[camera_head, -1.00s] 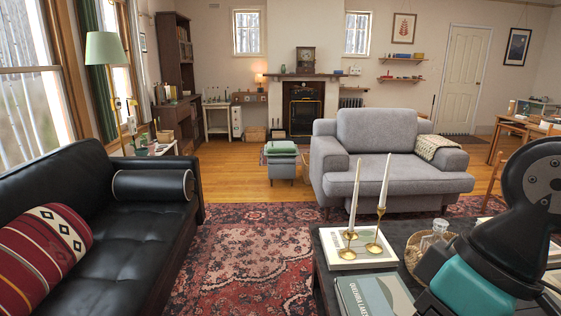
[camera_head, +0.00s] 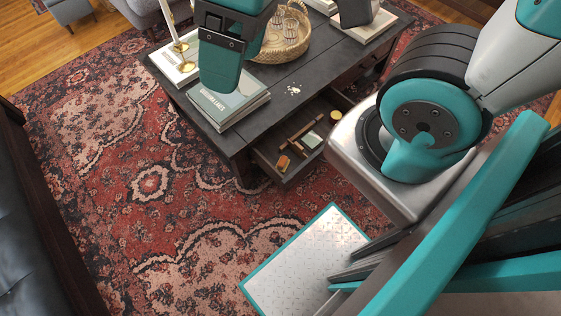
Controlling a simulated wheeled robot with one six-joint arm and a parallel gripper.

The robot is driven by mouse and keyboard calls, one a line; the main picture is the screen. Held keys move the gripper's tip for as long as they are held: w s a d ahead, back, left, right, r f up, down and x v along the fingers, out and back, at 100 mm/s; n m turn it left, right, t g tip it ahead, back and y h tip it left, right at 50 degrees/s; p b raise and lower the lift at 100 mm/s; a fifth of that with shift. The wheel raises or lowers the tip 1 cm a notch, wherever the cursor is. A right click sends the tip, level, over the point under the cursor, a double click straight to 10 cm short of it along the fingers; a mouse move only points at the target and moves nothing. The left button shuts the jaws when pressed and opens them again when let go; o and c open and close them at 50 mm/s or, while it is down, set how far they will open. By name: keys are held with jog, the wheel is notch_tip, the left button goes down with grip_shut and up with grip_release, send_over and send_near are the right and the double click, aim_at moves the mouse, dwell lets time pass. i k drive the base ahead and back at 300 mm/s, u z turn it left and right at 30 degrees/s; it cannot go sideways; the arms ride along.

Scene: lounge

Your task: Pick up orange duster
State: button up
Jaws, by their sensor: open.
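I see no thing that is clearly an orange duster. A small orange item (camera_head: 283,163) lies at the near end of the open drawer (camera_head: 262,161) of the dark coffee table (camera_head: 150,68). It is too small to tell whether it is the duster. Teal-and-black end parts of my arm, with my gripper (camera_head: 222,65), hang in from the top, left of the tray and over the table. The gripper is open. I see nothing held in it. It is apart from the drawer, up and left of it in the picture.
Grey-green books (camera_head: 228,102), brass candlesticks (camera_head: 180,45) and a wicker tray (camera_head: 290,50) with glasses stand on the table. Other small items lie in the drawer. The patterned rug (camera_head: 150,185) is clear left of the table. A black sofa (camera_head: 35,230) lines the left edge.

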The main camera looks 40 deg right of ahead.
aim_at(282, 164)
jog(key=k, duration=0.5)
jog(key=u, duration=1.2)
jog(key=i, duration=0.9)
jog(key=z, duration=2.35)
